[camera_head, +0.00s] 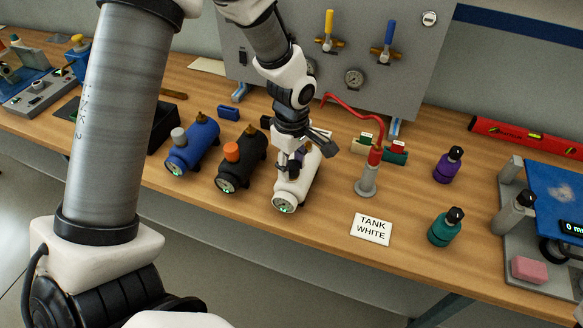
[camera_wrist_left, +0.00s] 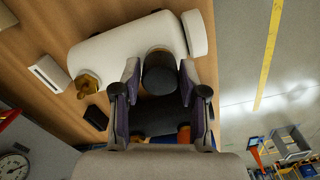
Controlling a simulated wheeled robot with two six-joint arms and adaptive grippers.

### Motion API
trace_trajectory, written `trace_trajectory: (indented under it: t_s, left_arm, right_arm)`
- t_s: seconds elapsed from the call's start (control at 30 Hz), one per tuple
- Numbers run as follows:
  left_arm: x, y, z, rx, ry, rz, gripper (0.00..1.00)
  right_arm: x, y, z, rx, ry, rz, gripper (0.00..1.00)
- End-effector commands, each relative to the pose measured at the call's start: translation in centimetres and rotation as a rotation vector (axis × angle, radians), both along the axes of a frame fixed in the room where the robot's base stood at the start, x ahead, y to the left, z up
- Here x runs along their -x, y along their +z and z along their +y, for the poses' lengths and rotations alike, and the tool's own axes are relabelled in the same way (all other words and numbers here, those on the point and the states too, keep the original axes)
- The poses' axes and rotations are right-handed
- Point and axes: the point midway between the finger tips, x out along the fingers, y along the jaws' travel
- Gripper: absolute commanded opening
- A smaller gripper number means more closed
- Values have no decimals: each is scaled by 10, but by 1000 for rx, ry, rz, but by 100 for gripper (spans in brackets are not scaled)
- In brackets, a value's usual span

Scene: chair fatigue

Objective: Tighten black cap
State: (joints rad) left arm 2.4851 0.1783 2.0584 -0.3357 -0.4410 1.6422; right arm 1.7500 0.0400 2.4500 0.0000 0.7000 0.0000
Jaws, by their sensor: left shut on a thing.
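The white tank (camera_head: 297,187) lies on its side on the wooden bench, its round gauge end facing the front edge. In the left wrist view the white tank (camera_wrist_left: 115,47) has a black cap (camera_wrist_left: 159,72) standing on its side and a brass fitting (camera_wrist_left: 87,84) near one end. My left gripper (camera_head: 296,158) reaches down over the tank. In the wrist view the left gripper (camera_wrist_left: 159,80) has a finger on either side of the black cap and is shut on it. In the head view the gripper largely hides the cap. My right gripper is not in view.
A black tank with orange cap (camera_head: 242,165) and a blue tank (camera_head: 193,148) lie to the left. A sign reading "TANK WHITE" (camera_head: 371,228), a grey stand with red hose (camera_head: 367,180), purple bottle (camera_head: 447,167) and teal bottle (camera_head: 445,229) are to the right. A grey panel (camera_head: 350,60) stands behind.

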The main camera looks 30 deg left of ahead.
Motion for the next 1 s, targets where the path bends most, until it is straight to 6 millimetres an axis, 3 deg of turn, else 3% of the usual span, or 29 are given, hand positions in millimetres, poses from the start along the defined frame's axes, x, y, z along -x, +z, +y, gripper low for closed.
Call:
trace_trajectory:
  t_s: [0.3, 0.7, 1.0]
  left_arm:
    - [0, 2, 0, -2, -297, 1, 6]
    - [-1, 1, 0, -3, -359, -1, 6]
    - [0, 2, 0, -5, -645, 0, 6]
  right_arm:
    - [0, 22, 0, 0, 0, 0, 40]
    - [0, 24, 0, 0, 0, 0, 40]
    - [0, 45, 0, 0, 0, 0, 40]
